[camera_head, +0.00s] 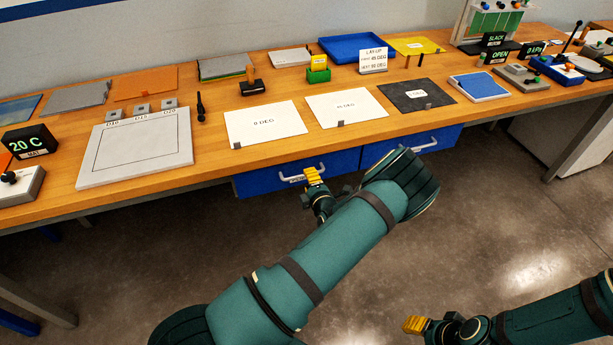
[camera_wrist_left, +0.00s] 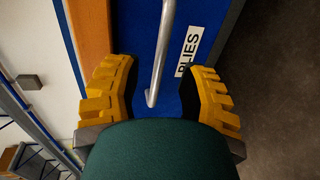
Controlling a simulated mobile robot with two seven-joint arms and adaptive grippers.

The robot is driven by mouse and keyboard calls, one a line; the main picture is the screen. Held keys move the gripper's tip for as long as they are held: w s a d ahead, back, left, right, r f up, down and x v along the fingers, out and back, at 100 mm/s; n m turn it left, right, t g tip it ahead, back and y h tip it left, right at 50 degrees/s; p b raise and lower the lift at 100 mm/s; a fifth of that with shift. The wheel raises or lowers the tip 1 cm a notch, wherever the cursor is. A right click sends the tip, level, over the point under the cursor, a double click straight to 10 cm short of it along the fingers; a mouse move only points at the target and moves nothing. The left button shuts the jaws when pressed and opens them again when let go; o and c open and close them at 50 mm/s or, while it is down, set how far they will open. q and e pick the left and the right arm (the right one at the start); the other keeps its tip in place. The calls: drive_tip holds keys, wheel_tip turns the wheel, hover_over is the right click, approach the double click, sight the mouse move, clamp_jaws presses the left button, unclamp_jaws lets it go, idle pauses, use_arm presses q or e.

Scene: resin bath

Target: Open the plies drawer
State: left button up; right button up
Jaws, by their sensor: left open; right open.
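The blue plies drawer (camera_head: 258,181) sits under the table's front edge, and its front looks shut. Its silver bar handle (camera_wrist_left: 161,50) and white PLIES label (camera_wrist_left: 189,50) show in the left wrist view. My left gripper (camera_head: 316,184) is at the drawer front by the handle. In the left wrist view the left gripper (camera_wrist_left: 160,92) is open, its yellow fingers on either side of the bar. I cannot tell whether either finger touches it. In the head view the arm partly hides the drawer. My right gripper (camera_head: 418,326) is open and empty, low over the floor.
A second blue drawer (camera_head: 405,145) with a silver handle is further right under the wooden table (camera_head: 215,143). White ply sheets (camera_head: 265,122), a dark sheet (camera_head: 416,95) and a grey plate (camera_head: 135,150) lie above. The floor (camera_head: 480,220) in front is clear.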

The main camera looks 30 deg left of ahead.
use_arm(q)
drive_tip(key=shift+x, duration=1.9)
clamp_jaws()
